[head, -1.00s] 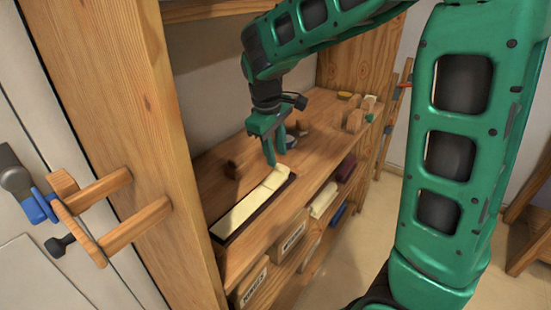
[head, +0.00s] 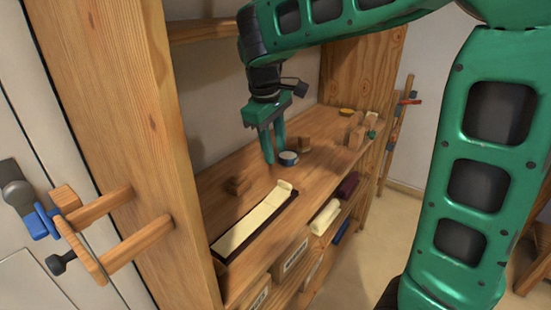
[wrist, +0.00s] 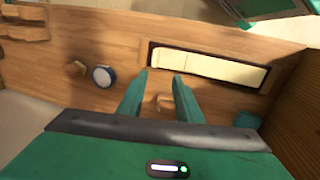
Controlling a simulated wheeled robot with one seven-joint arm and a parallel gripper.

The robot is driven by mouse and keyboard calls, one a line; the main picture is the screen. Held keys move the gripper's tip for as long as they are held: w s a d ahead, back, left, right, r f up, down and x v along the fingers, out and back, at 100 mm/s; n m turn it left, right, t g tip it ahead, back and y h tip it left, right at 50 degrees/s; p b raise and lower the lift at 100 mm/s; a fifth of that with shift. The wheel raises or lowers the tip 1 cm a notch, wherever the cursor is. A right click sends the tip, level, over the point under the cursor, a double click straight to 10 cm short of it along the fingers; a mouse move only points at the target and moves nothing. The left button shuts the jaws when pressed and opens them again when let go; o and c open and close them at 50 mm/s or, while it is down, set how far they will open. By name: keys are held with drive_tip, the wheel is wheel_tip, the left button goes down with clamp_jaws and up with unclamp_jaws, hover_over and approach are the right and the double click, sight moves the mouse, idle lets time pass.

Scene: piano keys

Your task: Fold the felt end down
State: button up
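A long cream felt strip (head: 253,222) lies in a dark, narrow tray (head: 222,258) on the wooden shelf. Its far end (head: 283,187) shows as a short separate flap; I cannot tell whether it lies fully flat. In the wrist view the strip (wrist: 225,70) runs along the upper right, with a seam line near its left end. My gripper (head: 273,158) is above the shelf, behind the strip's far end and apart from it. In the wrist view my gripper's fingers (wrist: 160,82) stand apart with nothing held; a wooden block shows beyond the gap.
More blocks (head: 355,132) are at the shelf's far end. A thick post (head: 120,120) borders the left.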

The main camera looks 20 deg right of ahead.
sight(285, 182)
drive_tip(key=shift+y, duration=0.3)
drive_tip(key=d+f, duration=0.1)
drive_tip(key=f, duration=0.3)
drive_tip(key=w+d+f, duration=0.1)
drive_tip(key=f, duration=0.3)
drive_tip(key=w+d+f, duration=0.1)
drive_tip(key=f, duration=0.3)
drive_tip(key=shift+d+f, duration=0.1)
drive_tip(key=shift+d, duration=0.25)
drive_tip(key=shift+c, duration=0.6)
clamp_jaws()
drive_tip(key=shift+d, duration=0.1)
